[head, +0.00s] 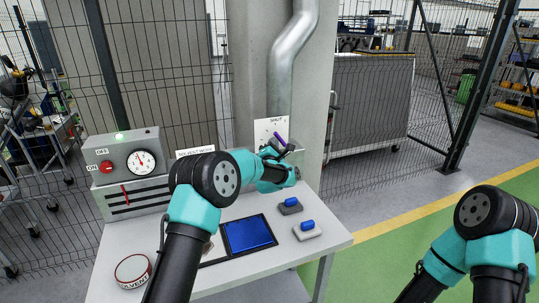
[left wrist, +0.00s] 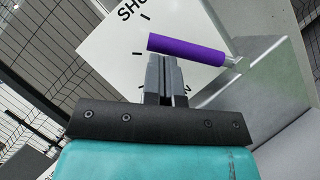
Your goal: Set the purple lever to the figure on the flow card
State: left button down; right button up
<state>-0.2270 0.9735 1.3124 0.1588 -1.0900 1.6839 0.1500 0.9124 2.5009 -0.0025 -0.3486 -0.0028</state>
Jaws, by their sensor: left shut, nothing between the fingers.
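The purple lever (head: 279,138) slants in front of a white dial plate (head: 264,126) marked SHUT at the back of the table. In the left wrist view the purple lever (left wrist: 187,49) lies across the dial plate (left wrist: 110,50), with tick marks partly hidden. My left gripper (left wrist: 166,62) is shut and empty, its fingertips close to the lever's underside; I cannot tell whether they touch. In the head view my left arm covers much of the area before the dial. I cannot make out a flow card figure. My right gripper is out of view.
A grey box (head: 151,137) with a gauge stands at the back left. A white sign (head: 187,153) is partly hidden by my arm. A round tin (head: 132,284), a blue panel (head: 250,234) and two grey blocks with blue tops (head: 307,231) (head: 290,206) are on the table.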

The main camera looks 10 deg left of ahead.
pick_arm(q)
jog(key=a+v, duration=0.2)
jog(key=v, duration=1)
jog(key=shift+s+a+f, duration=0.2)
jog(key=shift+a+f, duration=0.05)
jog(key=shift+f, duration=0.3)
